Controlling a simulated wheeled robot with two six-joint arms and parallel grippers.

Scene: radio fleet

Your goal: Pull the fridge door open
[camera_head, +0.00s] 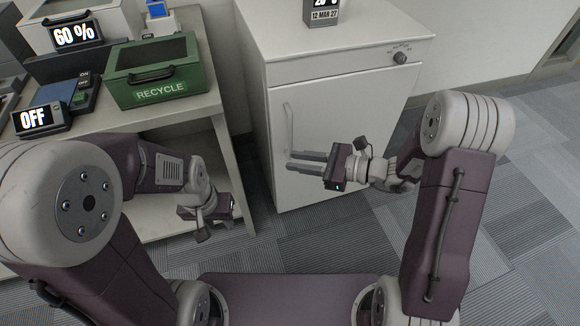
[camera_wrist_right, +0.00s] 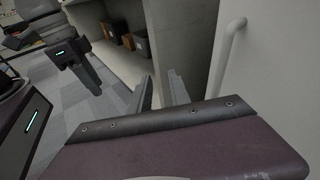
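The white fridge (camera_head: 330,70) stands at the centre, its door (camera_head: 350,115) shut. A vertical white bar handle (camera_head: 288,122) is near the door's left edge; it also shows in the right wrist view (camera_wrist_right: 225,60), right of my fingers. My right gripper (camera_head: 292,160) is in front of the door, its fingers pointing left near the handle's lower end. In the right wrist view its two fingers (camera_wrist_right: 163,90) are apart with nothing between them. My left gripper (camera_head: 207,220) hangs low, left of the fridge by the table; its fingertips are hard to make out.
A table (camera_head: 130,118) at the left bears a green RECYCLE bin (camera_head: 160,75), an OFF display (camera_head: 40,119) and a 60 % display (camera_head: 75,35). A date display (camera_head: 323,13) stands on the fridge. Below the fridge knob (camera_head: 400,58) and to the right, carpet floor (camera_head: 530,170) is clear.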

